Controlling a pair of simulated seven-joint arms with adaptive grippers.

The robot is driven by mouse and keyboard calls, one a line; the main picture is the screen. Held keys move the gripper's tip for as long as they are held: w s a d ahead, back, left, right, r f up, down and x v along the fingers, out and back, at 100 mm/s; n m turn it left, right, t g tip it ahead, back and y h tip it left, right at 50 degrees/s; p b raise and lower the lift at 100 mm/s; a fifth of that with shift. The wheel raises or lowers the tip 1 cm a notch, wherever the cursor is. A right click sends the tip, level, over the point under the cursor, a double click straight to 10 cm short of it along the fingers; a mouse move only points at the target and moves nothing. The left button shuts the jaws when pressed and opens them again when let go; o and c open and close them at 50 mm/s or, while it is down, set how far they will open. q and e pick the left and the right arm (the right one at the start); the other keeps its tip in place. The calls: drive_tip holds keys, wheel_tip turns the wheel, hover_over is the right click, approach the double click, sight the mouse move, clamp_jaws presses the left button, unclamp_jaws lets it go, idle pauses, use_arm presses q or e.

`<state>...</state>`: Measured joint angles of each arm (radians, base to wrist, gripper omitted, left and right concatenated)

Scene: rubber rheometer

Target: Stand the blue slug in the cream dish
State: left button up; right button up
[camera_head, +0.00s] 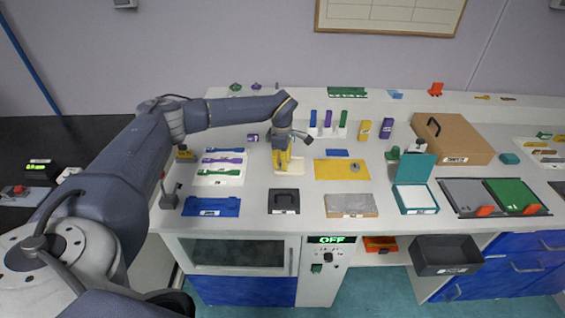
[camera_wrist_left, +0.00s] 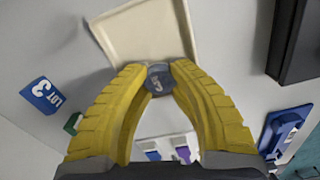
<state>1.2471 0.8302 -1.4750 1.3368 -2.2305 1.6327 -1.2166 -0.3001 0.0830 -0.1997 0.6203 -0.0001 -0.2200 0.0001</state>
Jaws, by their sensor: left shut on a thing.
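My left gripper (camera_head: 282,167) has yellow fingers and shows at the cream dish (camera_head: 298,166). In the left wrist view the left gripper (camera_wrist_left: 160,80) is shut on the blue slug (camera_wrist_left: 158,82), a dark blue round piece seen end-on with a pale mark. The slug sits between the fingertips, at the edge of the square cream dish (camera_wrist_left: 140,36). I cannot tell whether it touches the dish or hangs just above it. In the head view the fingers hide the slug. The dish interior that shows looks empty. My right gripper is not in view.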

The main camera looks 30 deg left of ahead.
use_arm(q)
drive_tip(key=o, duration=0.9)
drive_tip(key=shift+s+f, duration=0.2)
drive_tip(key=shift+f, duration=0.2)
drive_tip(key=shift+c, duration=0.2)
drive_tip(key=shift+r, duration=0.1)
wheel_tip(320, 180, up, 13)
drive_tip(key=shift+w, duration=0.15)
drive_tip(key=shift+a, duration=0.1)
